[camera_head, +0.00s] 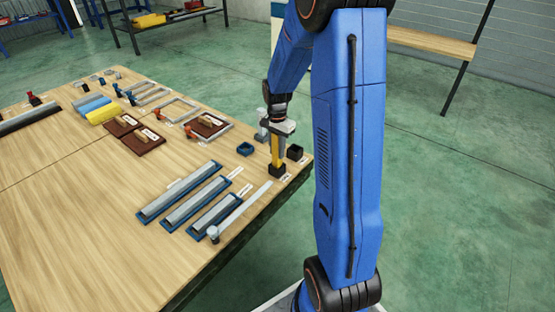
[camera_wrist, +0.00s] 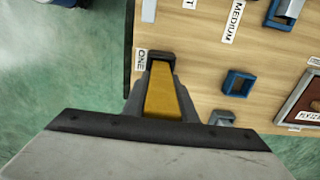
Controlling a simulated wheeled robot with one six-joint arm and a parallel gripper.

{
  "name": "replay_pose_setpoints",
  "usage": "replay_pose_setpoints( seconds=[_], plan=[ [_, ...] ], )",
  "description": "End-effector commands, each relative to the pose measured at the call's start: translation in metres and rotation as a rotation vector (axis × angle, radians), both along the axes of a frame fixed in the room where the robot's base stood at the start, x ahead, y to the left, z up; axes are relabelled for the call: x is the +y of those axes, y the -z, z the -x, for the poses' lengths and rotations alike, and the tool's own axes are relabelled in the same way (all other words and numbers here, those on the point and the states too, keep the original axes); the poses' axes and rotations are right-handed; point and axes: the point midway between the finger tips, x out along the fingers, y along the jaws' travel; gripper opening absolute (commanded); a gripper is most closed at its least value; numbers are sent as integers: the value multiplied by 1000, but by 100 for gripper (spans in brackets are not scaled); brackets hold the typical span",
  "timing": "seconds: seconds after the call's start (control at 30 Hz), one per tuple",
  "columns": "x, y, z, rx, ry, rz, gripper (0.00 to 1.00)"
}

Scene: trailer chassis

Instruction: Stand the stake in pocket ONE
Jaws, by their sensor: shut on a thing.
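My gripper (camera_head: 277,133) is above the right corner of the workbench, shut on a yellow stake (camera_head: 275,152). The stake looks about upright, and its lower end meets a black square pocket (camera_head: 277,171). In the wrist view the stake (camera_wrist: 163,95) points down at the dark pocket (camera_wrist: 160,57) beside the label ONE (camera_wrist: 141,60). The stake covers most of the pocket's mouth there. I cannot tell how deep the lower end sits in it. A second black pocket (camera_head: 295,152) stands close by to the right and is clear of the gripper.
A blue square socket (camera_head: 245,149) stands left of the gripper. Several blue trays with grey bars (camera_head: 197,201) and a loose flat bar (camera_head: 241,210) lie nearer the front edge. Brown boards (camera_head: 142,140) and frames lie farther back. The bench's right edge is close to the pocket.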

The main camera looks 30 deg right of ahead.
Motion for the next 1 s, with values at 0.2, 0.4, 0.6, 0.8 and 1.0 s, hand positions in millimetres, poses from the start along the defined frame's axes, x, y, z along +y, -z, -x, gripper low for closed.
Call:
replay_pose_setpoints(
  seconds=[0.2, 0.4, 0.6, 0.8, 1.0],
  plan=[
    [0, 16, 0, 1, 0, -1, 0],
    [0, 39, 1, 2, 0, 0, 0],
    [0, 40, 0, 0, 0, 0, 0],
    [0, 42, 0, 0, 0, 0, 30],
    [0, 42, 0, 0, 0, 0, 44]
  ],
)
